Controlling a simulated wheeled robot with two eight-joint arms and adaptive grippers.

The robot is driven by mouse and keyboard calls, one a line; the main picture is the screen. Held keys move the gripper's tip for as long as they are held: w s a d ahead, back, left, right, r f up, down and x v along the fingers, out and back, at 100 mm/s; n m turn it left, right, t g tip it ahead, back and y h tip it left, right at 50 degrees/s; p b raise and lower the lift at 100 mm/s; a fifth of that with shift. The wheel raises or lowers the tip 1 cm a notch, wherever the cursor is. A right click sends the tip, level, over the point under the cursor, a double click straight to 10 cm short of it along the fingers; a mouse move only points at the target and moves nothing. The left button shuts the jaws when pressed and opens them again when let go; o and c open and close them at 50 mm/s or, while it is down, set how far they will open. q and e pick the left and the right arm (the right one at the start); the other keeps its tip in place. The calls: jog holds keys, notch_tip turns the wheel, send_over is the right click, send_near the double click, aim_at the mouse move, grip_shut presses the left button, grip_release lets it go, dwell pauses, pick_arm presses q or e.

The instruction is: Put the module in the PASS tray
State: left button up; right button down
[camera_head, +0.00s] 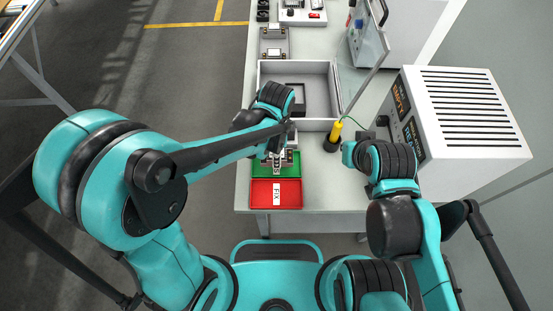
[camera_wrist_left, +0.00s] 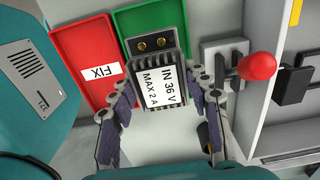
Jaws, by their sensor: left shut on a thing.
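The module (camera_wrist_left: 165,88) is a dark, ribbed block with a white label reading "IN 36 V MAX 2 A" and two brass-coloured terminals at one end. My left gripper (camera_wrist_left: 166,100) is shut on it, a finger on each side; in the head view the gripper (camera_head: 279,160) is partly hidden by my arm. The green tray (camera_head: 292,170) lies below the module, and it also shows in the wrist view (camera_wrist_left: 130,20). The module overlaps it in both views; I cannot tell whether they touch.
A red tray labelled FIX (camera_head: 290,187) adjoins the green one. A grey open box (camera_head: 325,90) stands behind. A yellow-handled tool (camera_head: 336,131) in a dark holder and a white vented instrument (camera_head: 460,115) are to the right. A red knob (camera_wrist_left: 257,67) is near the module.

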pick_arm(q)
jog(key=shift+f+b, duration=0.75)
jog(key=shift+f, duration=1.2)
jog(key=shift+f, duration=0.2)
jog(key=o, duration=1.4)
jog(key=shift+r, duration=0.1)
